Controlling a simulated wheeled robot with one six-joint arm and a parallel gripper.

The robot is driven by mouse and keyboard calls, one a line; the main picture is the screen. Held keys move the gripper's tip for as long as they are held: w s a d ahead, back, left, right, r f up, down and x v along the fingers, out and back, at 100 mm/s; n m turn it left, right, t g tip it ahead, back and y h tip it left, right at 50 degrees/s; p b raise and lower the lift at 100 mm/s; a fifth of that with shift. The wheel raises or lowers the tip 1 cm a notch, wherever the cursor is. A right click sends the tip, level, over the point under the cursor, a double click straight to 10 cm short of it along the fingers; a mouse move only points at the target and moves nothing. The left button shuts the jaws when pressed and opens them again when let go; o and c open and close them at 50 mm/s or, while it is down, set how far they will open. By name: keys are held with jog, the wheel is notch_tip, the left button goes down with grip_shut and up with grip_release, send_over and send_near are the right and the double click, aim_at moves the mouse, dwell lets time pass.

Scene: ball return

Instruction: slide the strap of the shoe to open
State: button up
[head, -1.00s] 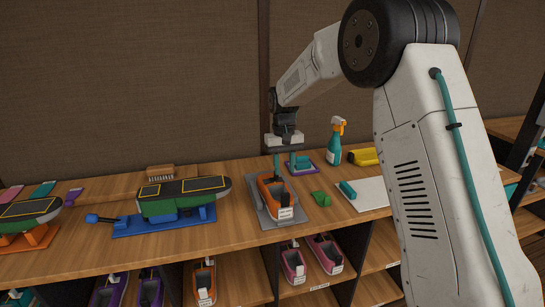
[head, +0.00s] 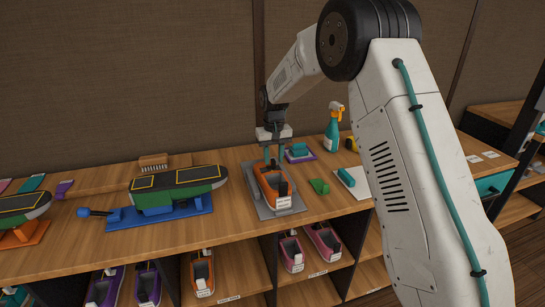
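An orange shoe (head: 263,187) with a dark opening and a white tag at its near end rests on a grey mat (head: 298,207) on the wooden counter. A dark strap (head: 283,188) shows near the tag end; I cannot tell whether it is fastened. My gripper (head: 274,161) points down with teal fingers over the far end of the shoe. The fingertips are small here, and I cannot tell their gap or whether they touch the shoe.
A green piece (head: 319,186) and a white board (head: 352,182) with a teal block lie right of the shoe. A spray bottle (head: 332,135) stands behind. A green and black machine on a blue base (head: 190,217) is left.

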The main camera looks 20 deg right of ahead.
aim_at(264, 170)
jog(key=shift+a, duration=0.1)
grip_shut()
jog(key=shift+a, duration=1.7)
grip_release()
jog(key=shift+r, duration=0.1)
notch_tip(264, 170, up, 8)
jog(key=shift+f, duration=0.2)
